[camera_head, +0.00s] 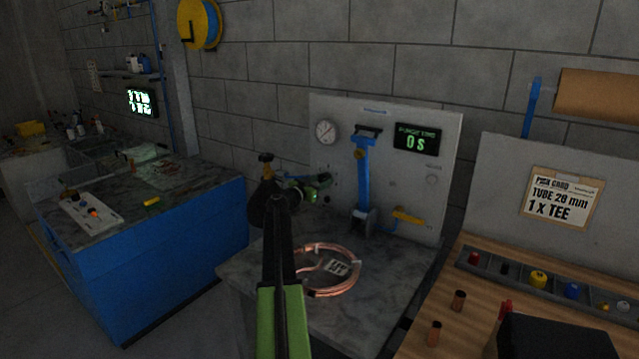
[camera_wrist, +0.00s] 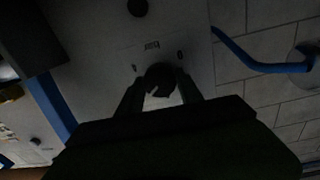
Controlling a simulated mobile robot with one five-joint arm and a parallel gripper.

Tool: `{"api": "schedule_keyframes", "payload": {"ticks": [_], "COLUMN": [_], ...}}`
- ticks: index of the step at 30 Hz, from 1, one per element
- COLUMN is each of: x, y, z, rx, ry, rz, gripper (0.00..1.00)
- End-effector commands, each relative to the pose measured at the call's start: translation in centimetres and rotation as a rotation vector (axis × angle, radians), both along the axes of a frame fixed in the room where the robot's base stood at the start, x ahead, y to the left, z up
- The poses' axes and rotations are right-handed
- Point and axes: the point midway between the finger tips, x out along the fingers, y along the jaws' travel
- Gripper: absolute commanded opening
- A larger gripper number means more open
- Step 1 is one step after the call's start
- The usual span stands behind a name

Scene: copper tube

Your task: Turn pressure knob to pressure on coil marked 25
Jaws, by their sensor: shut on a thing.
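My gripper (camera_wrist: 160,90) is shut on a small dark knob (camera_wrist: 159,72) on the pale panel in the wrist view. One finger lies on each side of it. Small upside-down markings (camera_wrist: 152,46) sit by the knob; its setting cannot be read. In the head view my gripper (camera_head: 321,183) is at the panel's left side, and my arm hides the knob. The copper coil (camera_head: 350,284) lies on the grey bench in front of the panel, with a white tag (camera_head: 338,267) whose writing is too small to read.
A round gauge (camera_head: 326,132) is above my gripper on the panel; its reading is unclear. A blue lever or clamp (camera_head: 365,175) stands to the right. The purge timer display (camera_head: 417,139) reads 0 s. A yellow handle (camera_head: 408,216) sits lower right. A wooden bench (camera_head: 480,290) is at right.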

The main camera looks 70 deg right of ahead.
Motion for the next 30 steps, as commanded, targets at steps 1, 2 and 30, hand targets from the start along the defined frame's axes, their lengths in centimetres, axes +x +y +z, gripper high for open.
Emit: {"api": "schedule_keyframes", "payload": {"ticks": [1,2,30], "x": [0.56,0.57,0.48], "y": [0.1,0.1,0.04], "z": [-0.12,-0.12,-0.05], "rx": [-0.002,-0.006,-0.024], "ry": [-0.023,-0.034,-0.099], "rz": [0.01,0.01,0.009], "gripper": [0.03,0.03,0.65]}}
